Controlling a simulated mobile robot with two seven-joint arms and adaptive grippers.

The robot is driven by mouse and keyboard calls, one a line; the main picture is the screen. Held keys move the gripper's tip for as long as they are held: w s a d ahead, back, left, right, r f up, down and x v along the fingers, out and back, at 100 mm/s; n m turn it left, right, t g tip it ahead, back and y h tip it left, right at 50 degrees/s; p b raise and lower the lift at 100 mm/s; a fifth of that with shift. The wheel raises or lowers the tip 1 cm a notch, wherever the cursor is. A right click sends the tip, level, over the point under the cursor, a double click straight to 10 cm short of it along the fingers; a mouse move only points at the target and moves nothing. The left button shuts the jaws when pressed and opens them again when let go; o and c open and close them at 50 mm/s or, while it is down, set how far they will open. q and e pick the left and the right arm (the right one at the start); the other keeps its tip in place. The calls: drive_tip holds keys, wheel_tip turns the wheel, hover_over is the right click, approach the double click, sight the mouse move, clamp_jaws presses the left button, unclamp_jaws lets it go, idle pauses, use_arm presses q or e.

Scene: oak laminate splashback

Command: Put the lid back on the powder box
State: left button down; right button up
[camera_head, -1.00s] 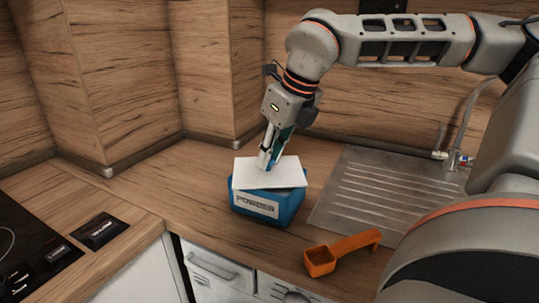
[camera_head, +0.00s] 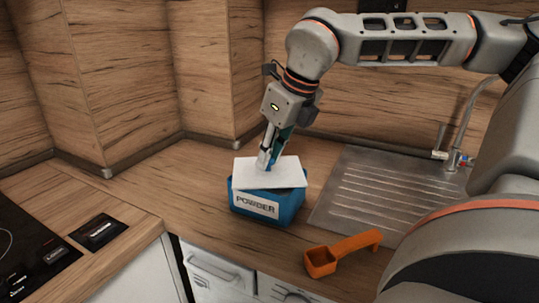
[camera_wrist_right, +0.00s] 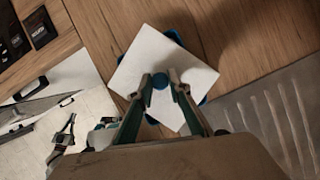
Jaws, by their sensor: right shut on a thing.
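The blue powder box (camera_head: 267,209), labelled "POWDER", stands upright on the wooden counter. The white square lid (camera_head: 283,178) lies over its top, turned a little relative to the box, so blue edges of the box show around it in the right wrist view. In that view the lid (camera_wrist_right: 150,58) has a round blue knob (camera_wrist_right: 160,80) in its middle. My right gripper (camera_head: 266,163) reaches down from above and is shut on this knob. Whether the lid touches the rim all round cannot be told.
An orange scoop (camera_head: 322,260) lies on the counter at the front edge, right of the box. A steel sink drainer (camera_head: 375,190) is to the right. A black hob (camera_head: 30,250) is at the left. The counter left of the box is clear.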

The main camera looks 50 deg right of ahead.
drive_tip(key=shift+f, duration=0.2)
idle(1.5)
drive_tip(key=o, duration=1)
drive_tip(key=o, duration=0.4)
drive_tip(key=shift+o, duration=0.2)
drive_tip(key=shift+r, duration=0.1)
